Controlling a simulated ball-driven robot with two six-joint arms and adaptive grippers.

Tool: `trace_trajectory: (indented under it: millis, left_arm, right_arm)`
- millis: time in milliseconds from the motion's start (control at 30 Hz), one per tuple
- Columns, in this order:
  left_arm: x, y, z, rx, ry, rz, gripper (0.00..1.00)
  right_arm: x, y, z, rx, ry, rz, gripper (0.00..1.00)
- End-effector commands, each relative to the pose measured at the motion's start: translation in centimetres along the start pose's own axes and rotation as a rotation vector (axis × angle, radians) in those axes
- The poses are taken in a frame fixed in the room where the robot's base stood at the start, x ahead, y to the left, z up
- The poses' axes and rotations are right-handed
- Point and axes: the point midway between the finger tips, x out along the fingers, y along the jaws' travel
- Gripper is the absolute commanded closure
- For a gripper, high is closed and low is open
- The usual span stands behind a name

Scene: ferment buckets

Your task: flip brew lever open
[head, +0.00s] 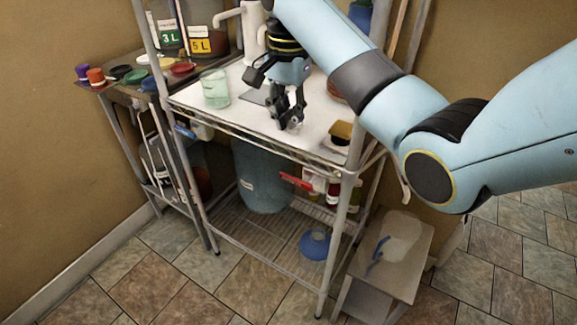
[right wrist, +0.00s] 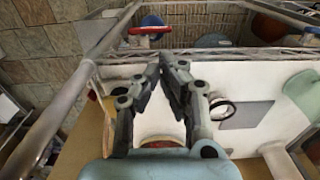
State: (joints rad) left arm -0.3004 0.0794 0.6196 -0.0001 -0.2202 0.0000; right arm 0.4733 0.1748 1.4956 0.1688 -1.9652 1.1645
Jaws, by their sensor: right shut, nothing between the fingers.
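A red bar-shaped piece (head: 296,181), which looks like a lever, shows below the front edge of the white shelf, in front of the large blue-grey bucket (head: 262,172). I cannot tell for sure that it is the brew lever. It also shows as a red bar (right wrist: 149,30) at the top of the right wrist view, beyond the shelf edge. My right gripper (head: 291,122) points down over the white shelf, above and behind the red piece and apart from it. Its fingertips (right wrist: 169,62) are together and hold nothing. My left gripper is out of view.
The white shelf (head: 240,112) has a wire front rim and metal posts. A green glass beaker (head: 215,90) stands at its left. A blue funnel-like object (head: 315,243) sits on the lower rack. A side table (head: 93,85) holds coloured caps. A small stool (head: 385,262) stands right.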

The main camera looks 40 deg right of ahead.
Motion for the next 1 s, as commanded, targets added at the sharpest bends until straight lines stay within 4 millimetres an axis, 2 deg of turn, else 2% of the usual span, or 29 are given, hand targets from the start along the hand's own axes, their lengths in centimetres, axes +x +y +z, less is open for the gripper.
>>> trace_trajectory:
  millis: [167,400,600,800,1000]
  left_arm:
    - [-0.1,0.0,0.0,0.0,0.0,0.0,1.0]
    - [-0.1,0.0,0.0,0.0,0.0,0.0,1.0]
    - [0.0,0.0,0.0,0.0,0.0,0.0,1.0]
    - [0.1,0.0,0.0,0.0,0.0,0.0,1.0]
    - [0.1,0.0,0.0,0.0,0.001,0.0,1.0]
  right_arm:
    - [2.8,0.1,0.1,0.0,-0.003,0.006,1.0]
    - [8.0,0.2,0.1,0.0,-0.003,0.006,1.0]
    - [11.5,0.1,0.1,0.0,-0.002,0.004,1.0]
    - [13.3,0.1,0.1,-0.001,-0.001,0.003,1.0]
    - [13.6,0.1,0.1,-0.001,0.0,0.002,1.0]
